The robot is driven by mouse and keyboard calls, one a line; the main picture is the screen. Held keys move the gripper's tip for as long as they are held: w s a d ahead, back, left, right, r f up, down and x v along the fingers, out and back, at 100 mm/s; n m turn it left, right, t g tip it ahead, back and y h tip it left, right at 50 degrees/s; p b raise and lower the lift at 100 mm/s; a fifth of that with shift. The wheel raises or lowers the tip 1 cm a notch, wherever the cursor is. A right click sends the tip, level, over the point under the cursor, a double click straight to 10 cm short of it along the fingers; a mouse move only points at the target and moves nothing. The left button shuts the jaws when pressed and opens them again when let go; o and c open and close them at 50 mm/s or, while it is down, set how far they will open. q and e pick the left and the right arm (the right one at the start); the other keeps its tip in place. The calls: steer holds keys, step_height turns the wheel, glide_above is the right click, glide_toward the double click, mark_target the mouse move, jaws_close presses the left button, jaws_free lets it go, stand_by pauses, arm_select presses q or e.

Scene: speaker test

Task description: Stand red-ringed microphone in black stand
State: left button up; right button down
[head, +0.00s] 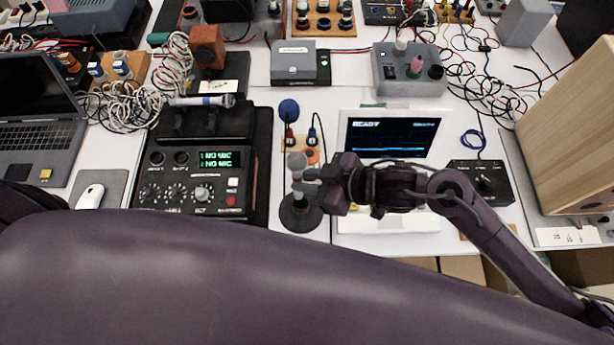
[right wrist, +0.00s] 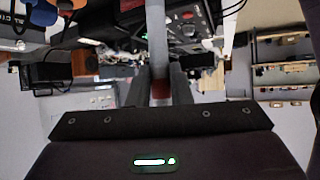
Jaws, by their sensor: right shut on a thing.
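The microphone (head: 296,162) has a grey head and is held upright by my right gripper (head: 308,182). In the right wrist view its grey shaft, with a dull red band (right wrist: 160,88), is between the two dark fingers of the gripper (right wrist: 159,86). The black stand (head: 300,218) has a round base and is on the white table, directly below the microphone in the head view. I cannot tell whether the microphone's lower end is inside the stand. My left gripper is out of view.
A black mixer (head: 202,172) is left of the stand, with a blue-banded microphone (head: 204,100) lying on its back part. A blue-headed thing (head: 288,110) stands behind. A lit "READY" screen (head: 392,138) and a black box (head: 482,182) are to the right.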

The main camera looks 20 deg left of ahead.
mark_target(302, 194)
step_height(302, 194, down, 6)
steer(key=b, duration=0.5)
steer(key=shift+s+d+f+b, duration=0.1)
steer(key=shift+f+b, duration=0.15)
steer(key=shift+b, duration=0.05)
steer(key=shift+f+b, duration=0.35)
steer(key=shift+f, duration=0.25)
steer(key=shift+f+b, duration=0.3)
steer(key=shift+f, duration=0.25)
steer(key=shift+f, duration=0.65)
stand_by(0.6)
steer(key=c, duration=1.2)
jaws_free()
steer(key=shift+c, duration=0.2)
